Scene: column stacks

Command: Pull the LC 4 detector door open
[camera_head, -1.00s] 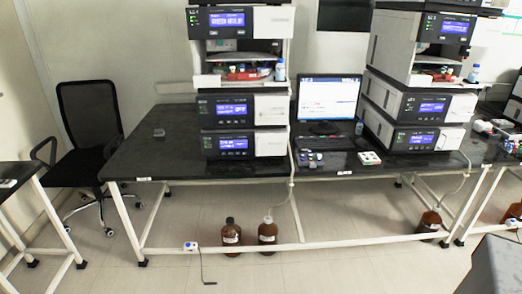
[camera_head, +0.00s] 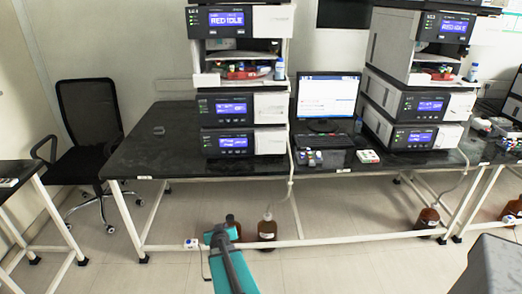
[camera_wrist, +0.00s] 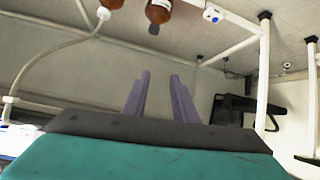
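The left instrument stack, whose top module (camera_head: 230,20) reads "RED IDLE", stands on the black bench. It carried an LC 4 label in the earlier head view. Below an open shelf are two more display modules, the upper (camera_head: 225,108) and the lower (camera_head: 225,143), each with a plain pale panel at right. These fronts look closed; which one is the detector door I cannot tell. My gripper (camera_wrist: 160,76) shows in the wrist view with two purple-grey fingers apart and nothing between them. My teal arm is low in the head view, well below and in front of the stack.
Brown bottles stand on the floor under the bench, one (camera_head: 267,231) beside my arm. A monitor (camera_head: 327,97) and a second stack (camera_head: 405,100) are right of the left stack. A black chair (camera_head: 90,130) is at left. The bench left of the stack is mostly clear.

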